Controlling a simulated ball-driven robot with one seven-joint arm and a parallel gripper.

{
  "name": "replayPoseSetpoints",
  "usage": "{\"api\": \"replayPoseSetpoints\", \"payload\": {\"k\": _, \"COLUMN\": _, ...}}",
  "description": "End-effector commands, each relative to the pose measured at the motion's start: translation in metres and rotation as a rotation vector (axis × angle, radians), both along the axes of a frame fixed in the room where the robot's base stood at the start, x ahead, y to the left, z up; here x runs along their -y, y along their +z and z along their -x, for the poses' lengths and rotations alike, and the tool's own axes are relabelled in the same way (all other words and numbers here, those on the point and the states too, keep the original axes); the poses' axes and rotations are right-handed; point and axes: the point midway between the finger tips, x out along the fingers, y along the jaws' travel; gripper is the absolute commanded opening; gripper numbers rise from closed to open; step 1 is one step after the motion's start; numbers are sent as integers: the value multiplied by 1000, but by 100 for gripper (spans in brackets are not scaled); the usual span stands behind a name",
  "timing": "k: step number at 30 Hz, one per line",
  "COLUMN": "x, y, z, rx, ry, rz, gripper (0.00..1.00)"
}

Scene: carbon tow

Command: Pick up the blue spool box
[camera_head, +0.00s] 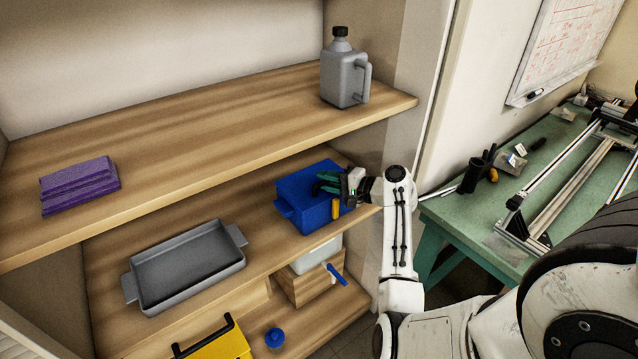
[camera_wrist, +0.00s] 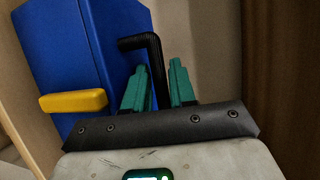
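The blue spool box (camera_head: 303,198) sits on the middle shelf, toward its right end. It has a yellow piece on the side facing my arm; box (camera_wrist: 80,55) and yellow piece (camera_wrist: 73,101) both show in the wrist view. A black bent handle (camera_wrist: 155,62) stands out beside the box. My gripper (camera_head: 328,182) is at the box's upper right. In the wrist view, my gripper's teal fingers (camera_wrist: 158,88) are on either side of the black handle with a narrow gap. I cannot tell whether they press on it.
A grey tray (camera_head: 187,265) lies left on the same shelf. The upper shelf (camera_head: 215,128) holds a grey jug (camera_head: 343,75) and purple folded cloths (camera_head: 79,186). Below are a wooden box (camera_head: 308,284), a yellow container (camera_head: 215,346) and a blue-capped item (camera_head: 275,337). A green bench (camera_head: 455,205) stands right.

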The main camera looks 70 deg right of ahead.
Motion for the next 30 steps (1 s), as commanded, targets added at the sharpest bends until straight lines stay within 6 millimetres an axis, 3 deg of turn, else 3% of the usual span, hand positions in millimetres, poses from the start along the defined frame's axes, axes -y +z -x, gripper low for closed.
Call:
{"api": "replayPoseSetpoints", "payload": {"k": 3, "x": 0, "y": 0, "z": 0, "rx": 0, "ry": 0, "rz": 0, "gripper": 23}}
{"api": "replayPoseSetpoints", "payload": {"k": 11, "x": 0, "y": 0, "z": 0, "rx": 0, "ry": 0, "rz": 0, "gripper": 0}}
{"api": "replayPoseSetpoints", "payload": {"k": 30, "x": 0, "y": 20, "z": 0, "rx": 1, "ry": 0, "rz": 2, "gripper": 0}}
